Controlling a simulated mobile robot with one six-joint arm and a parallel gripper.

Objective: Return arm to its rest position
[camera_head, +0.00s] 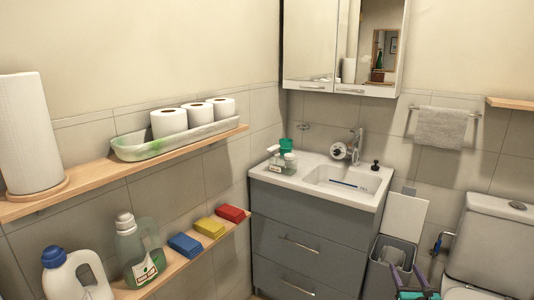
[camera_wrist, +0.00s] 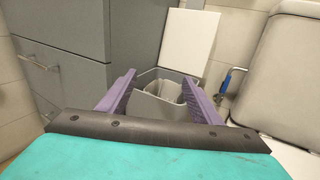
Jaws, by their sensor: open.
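My gripper (camera_head: 407,277) shows at the bottom right of the head view, low in front of the bin. In the wrist view my gripper (camera_wrist: 160,77) has two purple fingers spread apart, with nothing held between them. Beyond the fingers stands a grey bin (camera_wrist: 150,77) with a liner inside and its white lid (camera_wrist: 190,42) raised. The bin also shows in the head view (camera_head: 397,243), between the vanity and the toilet. The bin's lower part is hidden by the gripper in the wrist view.
A grey vanity (camera_head: 305,235) with a sink stands left of the bin. A toilet (camera_head: 492,240) stands to the right. Two wooden shelves (camera_head: 90,185) on the left carry paper rolls, bottles and sponges. A towel (camera_head: 440,127) hangs on the back wall.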

